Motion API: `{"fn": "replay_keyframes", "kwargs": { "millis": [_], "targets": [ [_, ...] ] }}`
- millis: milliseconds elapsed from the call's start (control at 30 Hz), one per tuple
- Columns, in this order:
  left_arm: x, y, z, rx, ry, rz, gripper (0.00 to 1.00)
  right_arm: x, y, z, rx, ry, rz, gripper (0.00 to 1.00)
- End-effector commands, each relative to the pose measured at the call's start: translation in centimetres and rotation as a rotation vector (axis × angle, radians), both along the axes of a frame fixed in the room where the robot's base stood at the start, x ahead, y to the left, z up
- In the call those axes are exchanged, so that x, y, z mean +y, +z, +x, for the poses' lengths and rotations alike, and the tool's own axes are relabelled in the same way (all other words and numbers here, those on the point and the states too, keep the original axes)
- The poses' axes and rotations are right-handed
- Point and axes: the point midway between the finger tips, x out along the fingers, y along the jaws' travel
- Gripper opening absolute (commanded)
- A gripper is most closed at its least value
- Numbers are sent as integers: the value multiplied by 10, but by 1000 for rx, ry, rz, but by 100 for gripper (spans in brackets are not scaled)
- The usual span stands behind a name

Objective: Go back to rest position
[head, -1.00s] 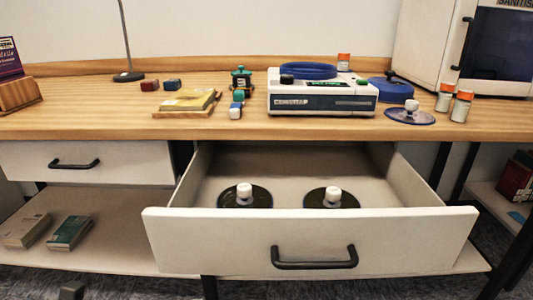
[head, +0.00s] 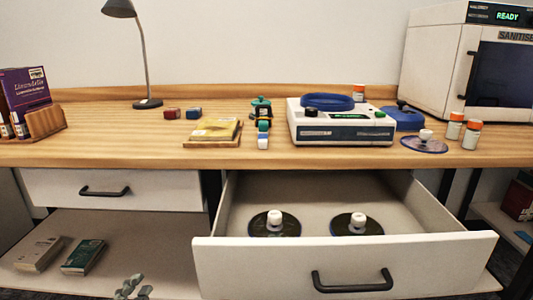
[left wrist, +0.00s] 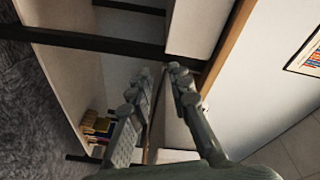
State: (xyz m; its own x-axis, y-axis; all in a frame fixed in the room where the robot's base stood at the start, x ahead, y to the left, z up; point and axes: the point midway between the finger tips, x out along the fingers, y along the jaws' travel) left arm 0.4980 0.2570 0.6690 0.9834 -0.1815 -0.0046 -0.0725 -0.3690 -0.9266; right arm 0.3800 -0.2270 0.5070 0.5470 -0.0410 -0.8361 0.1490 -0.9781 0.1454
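My left gripper (head: 133,288) shows at the bottom edge of the head view, low in front of the lower shelf and left of the open drawer. In the left wrist view its two fingers (left wrist: 160,72) stand apart with nothing between them. It holds nothing. My right gripper is in neither view. The drawer (head: 345,262) is pulled out, with two dark discs with white knobs, a left one (head: 265,228) and a right one (head: 348,229), lying inside.
The wooden worktop (head: 110,150) bears a white device (head: 345,130), a yellow pad (head: 213,130), a lamp (head: 147,102) and orange-capped bottles. A white sanitiser (head: 435,75) stands at the right. Books (head: 84,256) lie on the lower shelf. The open drawer juts out.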

Motion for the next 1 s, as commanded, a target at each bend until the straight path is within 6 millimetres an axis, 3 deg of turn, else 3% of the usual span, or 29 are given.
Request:
{"fn": "replay_keyframes", "kwargs": {
  "millis": [100,167,200,300,400,500,600,1000],
  "targets": [
    [39,-67,-8,307,273,-239,19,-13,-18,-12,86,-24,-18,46],
    [49,-106,-25,468,404,-351,19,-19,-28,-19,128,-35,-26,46],
    [51,-131,-41,572,486,-420,19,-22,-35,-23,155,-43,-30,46],
    [45,-181,-85,815,662,-558,19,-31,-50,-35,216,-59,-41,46],
    [31,-210,-126,1000,788,-643,19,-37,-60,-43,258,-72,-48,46],
    [19,-225,-153,1119,865,-685,19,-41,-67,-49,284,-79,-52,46],
    [12,-231,-167,1176,902,-704,19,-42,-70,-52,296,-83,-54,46],
    [12,-233,-170,1188,911,-703,19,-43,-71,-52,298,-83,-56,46]
  ]
}}
